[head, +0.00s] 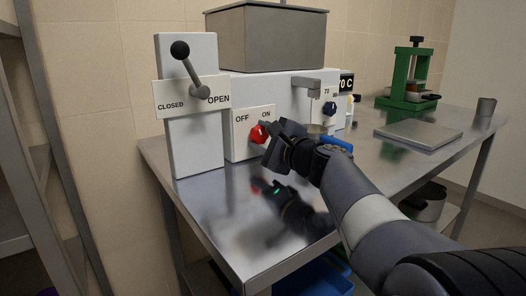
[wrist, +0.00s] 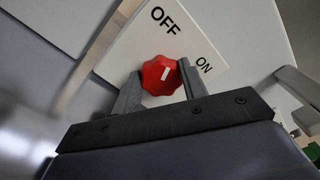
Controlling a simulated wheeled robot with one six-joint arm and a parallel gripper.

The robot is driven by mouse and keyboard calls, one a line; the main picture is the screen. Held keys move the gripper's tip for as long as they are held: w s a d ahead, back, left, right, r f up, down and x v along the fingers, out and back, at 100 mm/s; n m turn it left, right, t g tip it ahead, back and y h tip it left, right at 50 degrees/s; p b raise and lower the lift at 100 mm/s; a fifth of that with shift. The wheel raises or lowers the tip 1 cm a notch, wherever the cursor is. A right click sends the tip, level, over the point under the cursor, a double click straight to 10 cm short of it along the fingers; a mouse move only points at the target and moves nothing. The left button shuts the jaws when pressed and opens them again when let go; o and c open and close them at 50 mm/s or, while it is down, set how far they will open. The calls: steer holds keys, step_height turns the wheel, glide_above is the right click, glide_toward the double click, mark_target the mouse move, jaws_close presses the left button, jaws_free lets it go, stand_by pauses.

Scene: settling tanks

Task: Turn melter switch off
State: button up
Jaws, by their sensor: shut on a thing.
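The melter switch is a red lobed knob (head: 258,133) on a white plate (head: 241,118) marked OFF on the left and ON on the right. In the wrist view the knob (wrist: 160,75) sits between the two fingers of my gripper (wrist: 160,88), which is shut on it. The knob's white mark stands close to upright in that tilted view, pointing roughly between the two words. In the head view my gripper (head: 268,142) reaches the knob from the right and covers part of it.
A lever (head: 189,68) on a CLOSED/OPEN panel stands left of the switch. A grey tank (head: 271,40) sits above. A green press (head: 410,78) stands farther back on the steel table (head: 218,226).

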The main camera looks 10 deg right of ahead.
steer(key=shift+f+n+b, duration=0.15)
steer(key=shift+n+b, duration=0.95)
steer(key=shift+n, duration=0.1)
steer(key=o, duration=1)
steer(key=p+v, duration=0.1)
steer(key=v, duration=1)
steer(key=shift+a, duration=0.1)
steer(key=shift+w, duration=0.15)
